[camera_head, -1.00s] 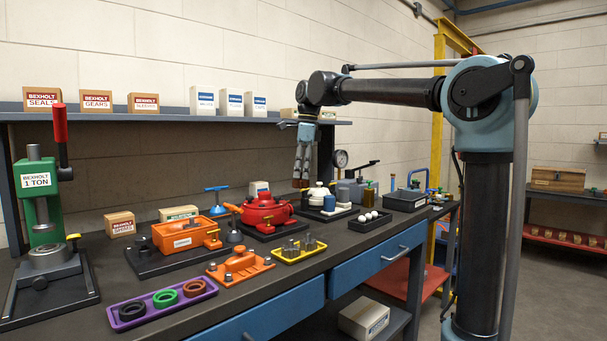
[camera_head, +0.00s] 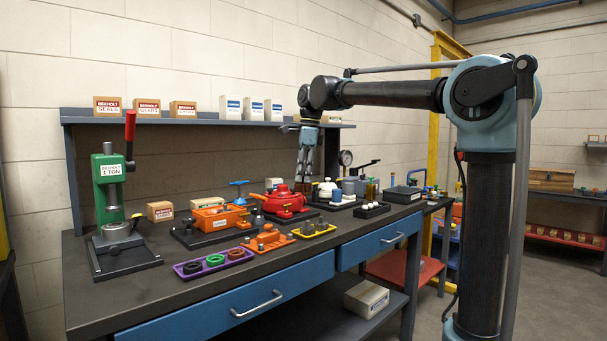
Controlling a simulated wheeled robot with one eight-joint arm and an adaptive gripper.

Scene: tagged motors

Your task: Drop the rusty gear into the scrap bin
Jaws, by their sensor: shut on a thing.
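My gripper (camera_head: 303,183) hangs fingers down from my outstretched arm, in front of the back of the workbench (camera_head: 200,290). It is to the right of the red valve assembly (camera_head: 284,204). Its fingers are together on a small brownish thing at their tips, which I take to be the rusty gear; its teeth are too small to make out. I cannot pick out a scrap bin for certain. A blue container (camera_head: 449,246) beyond the bench is partly hidden by my arm.
A green press (camera_head: 110,190) stands at the bench's left end. A purple tray of rings (camera_head: 214,262), an orange housing (camera_head: 219,218) and a yellow tray (camera_head: 315,230) crowd the top. A shelf (camera_head: 190,121) with boxes runs behind. Floor at right is clear.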

